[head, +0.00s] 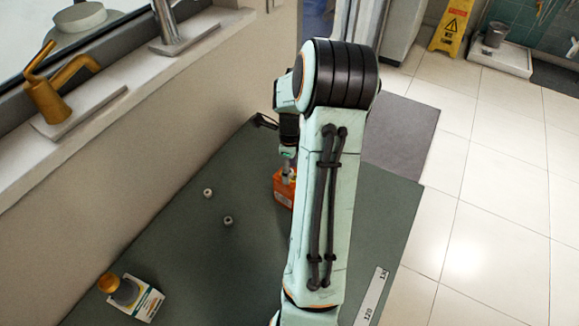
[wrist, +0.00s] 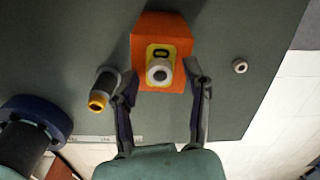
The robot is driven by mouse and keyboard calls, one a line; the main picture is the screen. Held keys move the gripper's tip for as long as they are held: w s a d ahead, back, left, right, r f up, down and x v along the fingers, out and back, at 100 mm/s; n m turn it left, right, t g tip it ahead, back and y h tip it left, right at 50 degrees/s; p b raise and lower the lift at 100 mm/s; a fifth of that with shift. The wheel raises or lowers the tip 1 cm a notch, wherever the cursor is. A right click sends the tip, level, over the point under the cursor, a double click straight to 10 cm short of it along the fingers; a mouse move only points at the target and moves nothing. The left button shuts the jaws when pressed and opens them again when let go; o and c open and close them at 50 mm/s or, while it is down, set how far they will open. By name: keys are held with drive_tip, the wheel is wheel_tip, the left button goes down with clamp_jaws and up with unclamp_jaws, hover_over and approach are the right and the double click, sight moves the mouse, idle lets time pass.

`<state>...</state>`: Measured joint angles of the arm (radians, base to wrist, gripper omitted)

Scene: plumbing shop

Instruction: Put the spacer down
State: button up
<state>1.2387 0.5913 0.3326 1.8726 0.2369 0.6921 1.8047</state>
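A pale ring-shaped spacer (wrist: 160,71) shows in the wrist view over the yellow-framed face of an orange block (wrist: 146,28). I cannot tell whether it rests on the block or sits in an opening there. My gripper (wrist: 160,74) has its two fingers well apart, one on each side of the spacer, with a visible gap on both sides. In the head view the orange block (head: 281,190) is partly hidden behind my arm, and my fingertips are too small there to make out.
A dark cylinder with a yellow end (wrist: 102,88) is left of my fingers.

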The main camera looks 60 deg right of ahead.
drive_tip(key=shift+r, duration=0.15)
wheel_tip(320, 180, up, 12)
drive_tip(key=w+a+r+n, duration=0.3)
drive_tip(key=a+n, duration=0.6)
drive_tip(key=a, duration=0.3)
drive_tip(key=s+a+n, duration=0.5)
drive_tip(key=a+n, duration=0.6)
drive_tip(key=n, duration=0.1)
drive_tip(key=s+a+f+n, duration=0.1)
drive_tip(key=s+a+n, duration=0.4)
drive_tip(key=a+n, duration=0.5)
drive_tip(key=n, duration=0.3)
drive_tip(key=shift+s+a+f+n+y, duration=0.2)
drive_tip(key=shift+a+f+n+y, duration=0.1)
drive_tip(key=shift+a+y, duration=0.1)
drive_tip(key=shift+d, duration=0.1)
